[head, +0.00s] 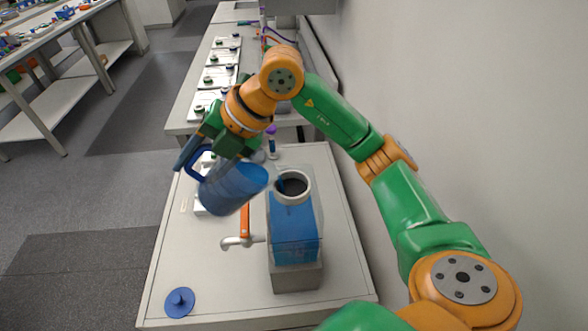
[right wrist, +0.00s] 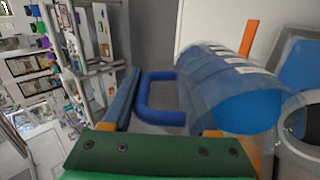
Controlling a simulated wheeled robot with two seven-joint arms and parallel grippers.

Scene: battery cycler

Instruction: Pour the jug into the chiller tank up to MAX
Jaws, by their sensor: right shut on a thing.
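The translucent blue jug (head: 232,188) is held in the air, tilted with its mouth to the right, beside the chiller tank's white round neck (head: 293,187). My right gripper (head: 200,152) is shut on the jug's blue handle (right wrist: 158,102), which shows between the fingers in the right wrist view. Blue liquid shows in the jug's body (right wrist: 240,98). The chiller tank (head: 292,230) stands on a grey base, with blue showing through its clear wall. A small blue patch shows at the neck's left rim; I cannot tell if it is a stream. The MAX mark is not readable. My left gripper is out of view.
An orange-handled tap (head: 244,222) sticks out left of the tank. A blue round cap (head: 180,301) lies at the bench's front left. The white bench top (head: 195,265) is clear around it. A wall stands at the right, and a bench with several cell trays lies behind.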

